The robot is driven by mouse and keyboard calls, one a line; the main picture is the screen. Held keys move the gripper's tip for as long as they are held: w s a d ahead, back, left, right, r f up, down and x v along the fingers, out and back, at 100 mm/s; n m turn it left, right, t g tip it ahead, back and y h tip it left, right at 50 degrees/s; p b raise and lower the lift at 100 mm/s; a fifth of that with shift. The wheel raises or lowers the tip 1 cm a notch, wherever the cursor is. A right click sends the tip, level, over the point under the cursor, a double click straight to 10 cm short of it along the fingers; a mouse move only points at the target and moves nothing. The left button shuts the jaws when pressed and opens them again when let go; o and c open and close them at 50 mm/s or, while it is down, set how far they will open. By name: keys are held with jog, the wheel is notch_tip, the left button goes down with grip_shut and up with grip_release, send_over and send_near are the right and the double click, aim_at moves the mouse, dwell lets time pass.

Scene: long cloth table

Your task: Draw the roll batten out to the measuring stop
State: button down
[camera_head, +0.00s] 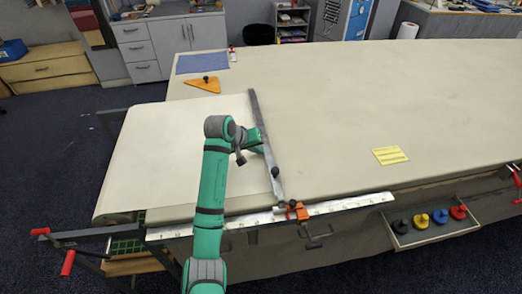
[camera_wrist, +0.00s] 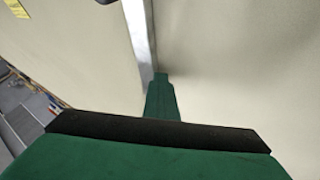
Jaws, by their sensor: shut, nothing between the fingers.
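The roll batten (camera_head: 265,139) is a long grey metal bar lying across the cloth, with a dark knob (camera_head: 275,172) towards its near end. The orange measuring stop (camera_head: 297,212) sits on the white ruler (camera_head: 345,206) along the table's front edge, just right of the batten's near end. I cannot tell whether they touch. My gripper (camera_head: 259,141) is shut and empty at the batten's left side, around its middle. In the wrist view my green fingertips (camera_wrist: 160,80) are right beside the batten (camera_wrist: 140,38); contact is unclear.
Cloth (camera_head: 150,150) from the roll at the left lies under and left of the batten. An orange triangle (camera_head: 204,84) and a blue mat (camera_head: 202,62) lie at the back left. A yellow card (camera_head: 390,155) lies right. A tray of coloured knobbed pieces (camera_head: 402,241) is at front right.

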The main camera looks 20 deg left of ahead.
jog(key=shift+w+d, duration=0.15)
jog(key=shift+d, duration=0.1)
jog(key=shift+a, duration=0.55)
jog(key=s+a, duration=0.2)
jog(key=shift+s+a+r, duration=0.1)
jog(key=shift+s+a, duration=0.1)
jog(key=shift+a, duration=0.2)
jog(key=v, duration=1)
